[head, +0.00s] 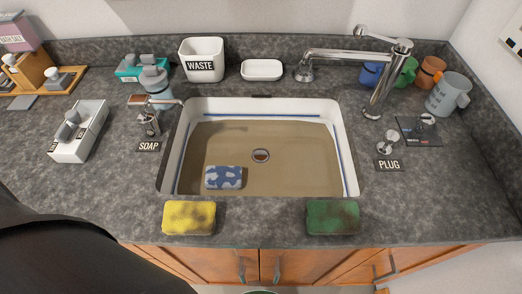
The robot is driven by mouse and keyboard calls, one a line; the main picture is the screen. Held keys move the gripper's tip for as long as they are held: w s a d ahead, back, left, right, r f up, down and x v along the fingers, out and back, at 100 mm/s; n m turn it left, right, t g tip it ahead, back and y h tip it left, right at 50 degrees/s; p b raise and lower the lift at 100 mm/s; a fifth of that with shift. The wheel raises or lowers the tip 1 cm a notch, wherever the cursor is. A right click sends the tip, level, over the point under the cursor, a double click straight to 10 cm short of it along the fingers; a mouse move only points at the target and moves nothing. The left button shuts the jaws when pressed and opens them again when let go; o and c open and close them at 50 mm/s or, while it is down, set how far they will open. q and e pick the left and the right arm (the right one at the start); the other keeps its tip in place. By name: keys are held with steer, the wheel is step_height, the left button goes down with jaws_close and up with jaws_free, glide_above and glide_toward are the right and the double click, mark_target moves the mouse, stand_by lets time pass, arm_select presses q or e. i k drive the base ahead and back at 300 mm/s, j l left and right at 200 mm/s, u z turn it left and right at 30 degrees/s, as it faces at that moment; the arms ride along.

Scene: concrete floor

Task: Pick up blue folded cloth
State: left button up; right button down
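A blue-and-white patterned soft block (223,177), the only thing here that fits the blue folded cloth, lies in the sink near its front left. I cannot tell for sure whether it is cloth or a sponge. Its top and front are in plain view, and nothing covers it. The sink (340,150) is a white basin with a brownish floor or murky content and a drain in the middle. Neither gripper shows in the head view. A large dark shape at the lower left appears to be part of my arm.
A yellow sponge (189,217) and a green sponge (333,217) lie on the counter's front edge. A soap pump (149,122) stands left, a plug knob (390,142) right. A waste bin (202,60) and cups (448,95) stand behind.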

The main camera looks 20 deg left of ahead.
mark_target(218, 177)
steer(key=j+u, duration=0.2)
steer(key=u, duration=0.15)
steer(key=k+j+u, duration=0.1)
steer(key=j+u, duration=0.3)
steer(key=k+l+z, duration=0.1)
steer(key=k+z, duration=0.15)
steer(key=k+l+z, duration=0.1)
steer(key=k+z, duration=0.2)
steer(key=z, duration=0.5)
